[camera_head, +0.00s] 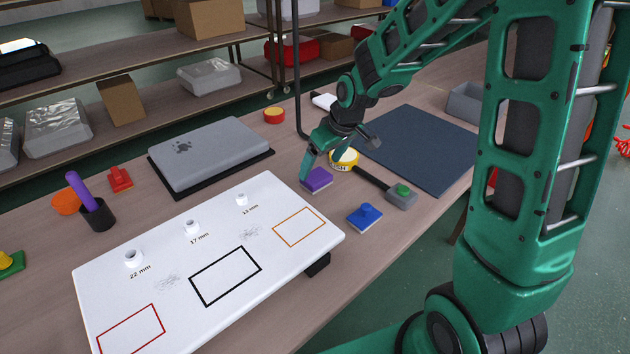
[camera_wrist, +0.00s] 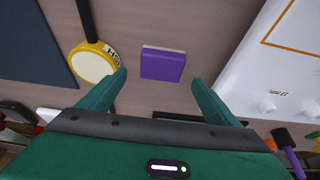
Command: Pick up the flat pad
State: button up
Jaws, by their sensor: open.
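The flat pad is most likely the purple block with a pale layer (camera_head: 317,180) lying on the wooden table, right of the grey case and behind the white board. It also shows in the wrist view (camera_wrist: 163,65), ahead of the fingertips and roughly centred between them. My gripper (camera_head: 322,163) is just above and behind it in the head view. In the wrist view my gripper (camera_wrist: 158,78) has its two fingers spread wide with nothing between them.
A yellow round-headed tool (camera_head: 344,158) lies close beside the purple block. A blue pad with a knob (camera_head: 364,216) lies nearer the front edge. The white board (camera_head: 210,270) fills the front left, and a dark mat (camera_head: 420,150) lies to the right.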

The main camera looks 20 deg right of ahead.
aim_at(317, 176)
jog(key=shift+s+x, duration=0.15)
jog(key=shift+x, duration=1.15)
jog(key=shift+s+x, duration=0.15)
jog(key=shift+x, duration=1.1)
jog(key=shift+f, duration=0.15)
jog(key=c, duration=1.3)
jog(key=shift+o, duration=0.2)
jog(key=shift+r, duration=0.6)
notch_tip(317, 176, up, 3)
jog(key=shift+w+f, duration=0.1)
jog(key=shift+f, duration=0.1)
jog(key=s+a+r, duration=0.2)
jog(key=a, duration=0.1)
jog(key=s+a+r, duration=0.2)
jog(key=a+r, duration=0.1)
jog(key=s+a+r, duration=0.2)
jog(key=a, duration=0.2)
jog(key=shift+r, duration=0.15)
